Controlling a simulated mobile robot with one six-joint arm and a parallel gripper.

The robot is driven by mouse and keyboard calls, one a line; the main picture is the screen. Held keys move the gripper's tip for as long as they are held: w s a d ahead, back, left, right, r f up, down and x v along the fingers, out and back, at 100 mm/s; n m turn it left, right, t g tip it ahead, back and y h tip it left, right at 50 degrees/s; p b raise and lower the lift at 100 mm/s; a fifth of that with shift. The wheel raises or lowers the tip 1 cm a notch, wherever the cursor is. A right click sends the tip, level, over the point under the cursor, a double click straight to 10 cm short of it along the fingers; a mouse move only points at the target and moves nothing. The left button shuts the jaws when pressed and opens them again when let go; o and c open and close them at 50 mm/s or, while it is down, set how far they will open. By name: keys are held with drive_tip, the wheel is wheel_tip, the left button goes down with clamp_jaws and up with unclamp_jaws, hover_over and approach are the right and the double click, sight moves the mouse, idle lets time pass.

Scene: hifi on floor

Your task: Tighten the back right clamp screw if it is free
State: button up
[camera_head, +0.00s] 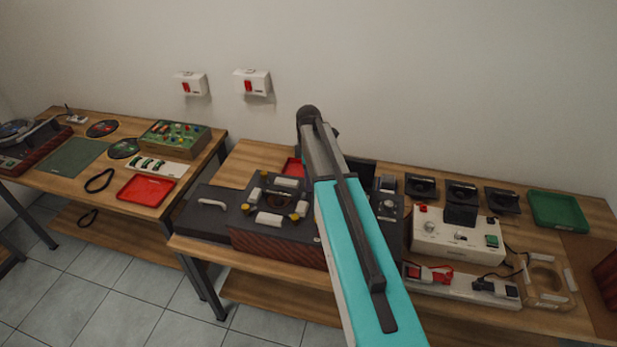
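A dark unit with reddish ribbed front (272,245) stands on the middle table, partly behind my arm. Its top holds a dark plate with pale blocks (269,219), small yellowish parts (301,208) and a round dark part in the centre. I cannot tell which small part is the back right clamp screw, or whether it is free. My turquoise and grey arm crosses in front of the unit's right side and hides it there. My gripper is not visible; only arm links and a dark rounded joint show.
Right of my arm are a white control box (455,238), a power strip (460,284), several black blocks and a green tray (557,211). A separate left table carries a red tray (146,190) and a green board (175,139). Two white wall boxes (252,82) hang behind.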

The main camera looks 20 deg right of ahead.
drive_tip(key=shift+f, duration=0.1)
clamp_jaws()
drive_tip(key=shift+m+b, duration=0.35)
drive_tip(key=shift+m, duration=0.15)
drive_tip(key=m+b, duration=0.1)
drive_tip(key=m, duration=0.1)
drive_tip(key=shift+f+m, duration=0.1)
drive_tip(key=shift+m, duration=0.2)
drive_tip(key=m+b, duration=0.2)
drive_tip(key=m, duration=0.3)
drive_tip(key=shift+b, duration=0.3)
drive_tip(key=m+b, duration=0.2)
drive_tip(key=m, duration=0.5)
drive_tip(key=m+b, duration=0.1)
drive_tip(key=m, duration=0.5)
drive_tip(key=shift+w+m, duration=0.1)
drive_tip(key=shift+m, duration=0.2)
